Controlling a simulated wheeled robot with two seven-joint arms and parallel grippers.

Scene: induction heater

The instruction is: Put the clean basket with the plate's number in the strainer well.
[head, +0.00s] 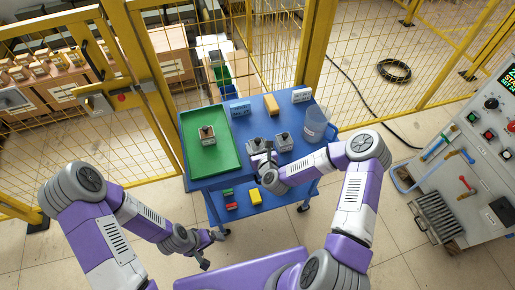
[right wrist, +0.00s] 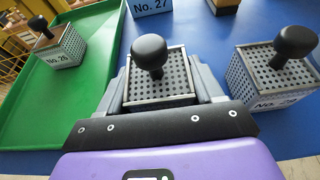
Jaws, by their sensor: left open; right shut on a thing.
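My right gripper (head: 263,156) is shut on a perforated metal basket (head: 256,144) with a black knob, over the blue cart top. In the right wrist view the fingers (right wrist: 160,84) flank this basket (right wrist: 158,90); its number is hidden. Another basket (head: 284,141) stands to its right; its label in the right wrist view (right wrist: 280,80) seems to read No. 29. A third basket (head: 208,136), seemingly No. 26 (right wrist: 62,50), sits in the green tray. A blue plate (head: 240,108) reads No. 27 in the right wrist view (right wrist: 152,6). My left gripper (head: 207,248) is open and empty, low beside the cart. I cannot identify the strainer well.
A clear jug (head: 315,126) stands at the cart's right edge. A yellow block (head: 271,105) and a white sign (head: 302,95) stand at the back. A control console (head: 480,150) is at far right. Yellow fencing (head: 310,45) runs behind the cart.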

